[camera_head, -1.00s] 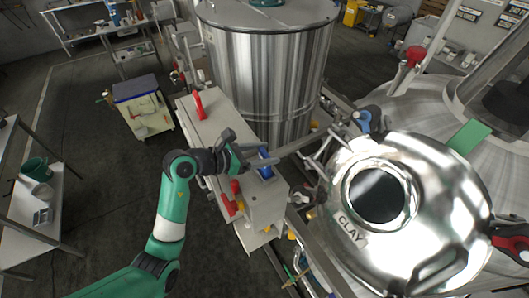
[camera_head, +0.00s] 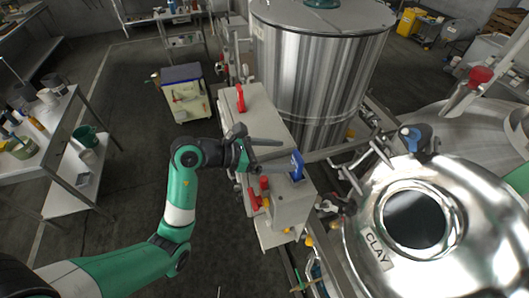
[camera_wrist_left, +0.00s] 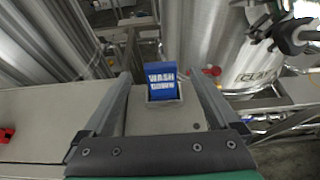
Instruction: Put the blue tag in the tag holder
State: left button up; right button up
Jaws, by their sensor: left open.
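The blue tag (camera_head: 297,165) stands upright on the grey box beside the tall steel tank. In the left wrist view the blue tag (camera_wrist_left: 161,78) shows the white words "WASH DOWN". Its lower end sits in a small grey open-topped holder (camera_wrist_left: 164,103), which hides that end. My left gripper (camera_head: 268,154) is open and empty, just left of the tag in the head view. In the left wrist view its two fingers lie either side of the tag, with gaps between them and it. My right gripper is not in view.
A red handle (camera_head: 240,98) stands on the grey cabinet (camera_head: 262,112). Red knobs (camera_head: 254,199) are on the box's side. The shiny vessel marked CLAY (camera_head: 450,235) and a blue-handled valve (camera_head: 411,137) are on the right. Open floor lies left of the cabinet.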

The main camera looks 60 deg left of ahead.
pick_arm(q)
jog(key=v, duration=0.5)
jog(key=shift+s+a+r, duration=0.1)
jog(key=shift+s+r, duration=0.05)
jog(key=shift+s, duration=0.15)
